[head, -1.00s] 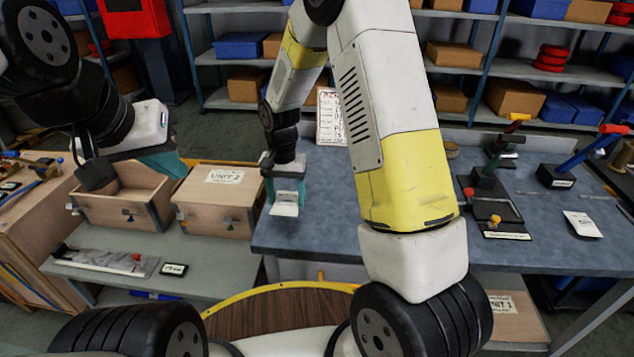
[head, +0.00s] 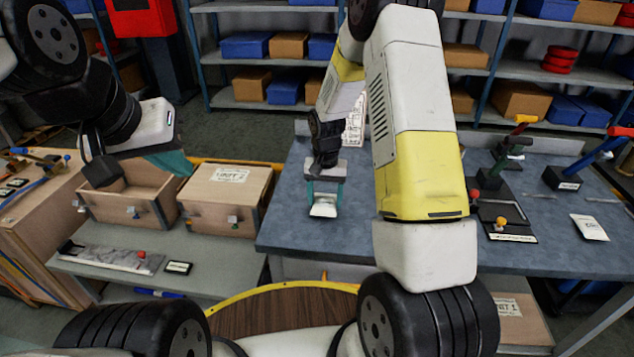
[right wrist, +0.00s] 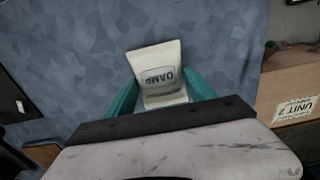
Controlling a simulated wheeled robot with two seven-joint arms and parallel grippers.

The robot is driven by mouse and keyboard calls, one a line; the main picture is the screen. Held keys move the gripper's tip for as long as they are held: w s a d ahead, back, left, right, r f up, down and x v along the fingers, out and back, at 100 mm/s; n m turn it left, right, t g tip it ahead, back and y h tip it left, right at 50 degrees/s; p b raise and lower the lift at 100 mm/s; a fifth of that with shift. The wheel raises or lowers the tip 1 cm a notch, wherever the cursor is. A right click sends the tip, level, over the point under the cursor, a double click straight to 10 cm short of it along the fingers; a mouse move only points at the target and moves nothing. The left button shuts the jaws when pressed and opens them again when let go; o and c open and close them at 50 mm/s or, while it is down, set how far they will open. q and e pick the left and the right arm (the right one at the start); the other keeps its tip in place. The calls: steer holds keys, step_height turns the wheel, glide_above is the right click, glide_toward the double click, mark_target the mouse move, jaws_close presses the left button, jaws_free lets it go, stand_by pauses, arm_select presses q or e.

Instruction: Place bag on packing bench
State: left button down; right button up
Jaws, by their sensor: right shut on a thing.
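My right gripper (head: 324,190) is shut on a small white bag (head: 323,209) above the left part of the blue-grey bench (head: 375,245). In the right wrist view the bag (right wrist: 160,75) sits between the teal fingers of the gripper (right wrist: 163,92), with dark print reading "DAMP" upside down. The bench surface (right wrist: 75,60) lies behind it; I cannot tell whether the bag touches it. My left gripper (head: 170,163) is near the open wooden box at the left, its fingers partly hidden by its own body, so its opening is unclear.
An open wooden box (head: 125,208) and a closed one marked UNIT 2 (head: 225,200) stand left of the bench. Lever fixtures (head: 500,215) and another white packet (head: 589,227) are on the bench's right. Bench surface around the held bag is clear.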

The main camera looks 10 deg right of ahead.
steer(key=o, duration=1.5)
steer(key=shift+f, duration=0.15)
steer(key=shift+c, duration=0.2)
step_height(320, 180, up, 12)
step_height(320, 180, up, 9)
steer(key=t, duration=0.1)
glide_above(325, 201)
steer(key=s, duration=0.5)
steer(key=s+r+n+t, duration=0.1)
steer(key=s+r, duration=0.2)
steer(key=s, duration=0.3)
steer(key=s+r+n+t+y, duration=0.1)
steer(key=s+r+t, duration=0.1)
steer(key=s+r, duration=0.2)
steer(key=s+r+n+t+y, duration=0.1)
steer(key=s+r+t, duration=0.1)
steer(key=s, duration=0.7)
steer(key=shift+s+d+r+n, duration=0.15)
steer(key=shift+d+r+n, duration=0.3)
steer(key=shift+r, duration=0.3)
